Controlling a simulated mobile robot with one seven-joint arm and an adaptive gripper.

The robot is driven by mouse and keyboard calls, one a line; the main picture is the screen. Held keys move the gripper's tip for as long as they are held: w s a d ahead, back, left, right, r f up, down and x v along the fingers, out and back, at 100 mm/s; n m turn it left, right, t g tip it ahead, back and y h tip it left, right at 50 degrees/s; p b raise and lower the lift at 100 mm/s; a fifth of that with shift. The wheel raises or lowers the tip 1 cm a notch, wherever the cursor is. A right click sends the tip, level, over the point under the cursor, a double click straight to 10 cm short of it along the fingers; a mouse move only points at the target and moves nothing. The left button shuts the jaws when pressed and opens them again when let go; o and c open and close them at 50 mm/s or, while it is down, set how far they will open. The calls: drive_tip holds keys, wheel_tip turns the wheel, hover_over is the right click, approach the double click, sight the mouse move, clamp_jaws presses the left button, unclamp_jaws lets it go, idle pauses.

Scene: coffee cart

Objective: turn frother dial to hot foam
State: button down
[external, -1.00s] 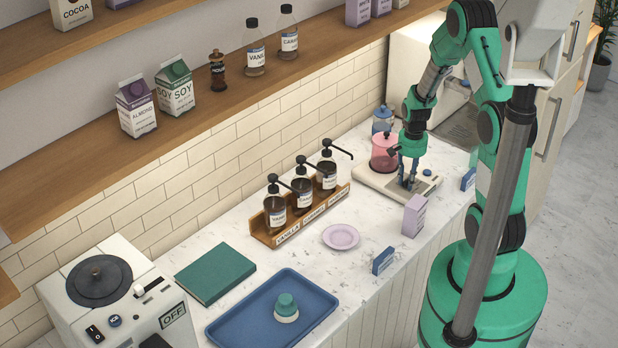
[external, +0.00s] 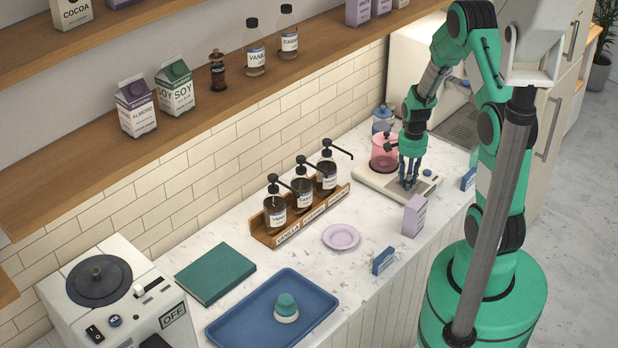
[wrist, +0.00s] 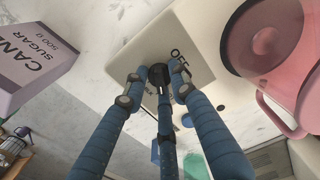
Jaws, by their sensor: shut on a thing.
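The frother is a flat cream base (external: 370,183) with a pink see-through jug (external: 383,158) on its left part, on the far part of the counter. My gripper (external: 409,184) points down over the base's right part. In the wrist view its blue fingers (wrist: 159,82) are closed around a small black dial (wrist: 158,72) on the base's panel (wrist: 190,35). The word OFF shows beside the dial. The fingers cover part of the dial, and no hot foam label is readable. The pink jug (wrist: 262,40) is at the upper right there.
A lilac sugar carton (external: 414,216) stands nearby in front of the frother. A wooden rack (external: 268,240) with syrup pumps and a lilac plate (external: 341,236) are to the left. A blue button (external: 427,172) and a small blue box (external: 468,179) are to the right.

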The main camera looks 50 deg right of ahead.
drive_tip(key=c, duration=1.4)
unclamp_jaws()
drive_tip(key=shift+r, duration=0.1)
wheel_tip(320, 180, up, 12)
